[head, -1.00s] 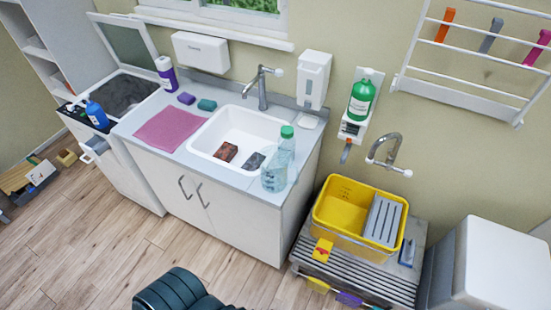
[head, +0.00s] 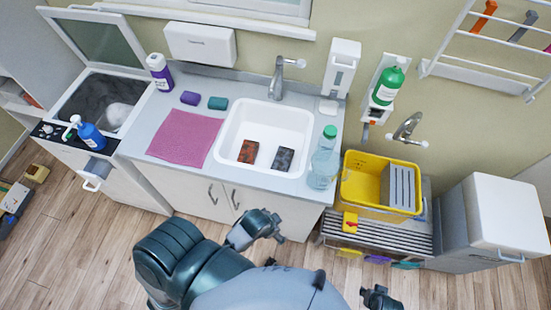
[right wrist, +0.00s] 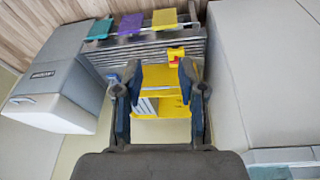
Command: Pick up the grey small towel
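A narrow grey cloth-like piece (head: 522,26) hangs on the white wall rack (head: 478,72) at the upper right of the head view, between an orange piece (head: 484,13) and a magenta one at the edge. It looks like the grey small towel. A dark grey block (head: 283,159) lies in the sink beside a red-brown one (head: 248,151). My left gripper (head: 275,226) is in front of the sink cabinet, fingers apart and empty. My right gripper (head: 380,298) is low at the bottom edge; the right wrist view shows its fingers (right wrist: 160,88) open and empty. Both are far from the rack.
A counter (head: 170,105) holds the sink (head: 240,120), a pink cloth (head: 186,136) and a clear bottle (head: 323,165). A yellow bin (head: 365,200) stands on a slatted bench (head: 400,235). A white cabinet (head: 505,215) is at right. Floor is free front right.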

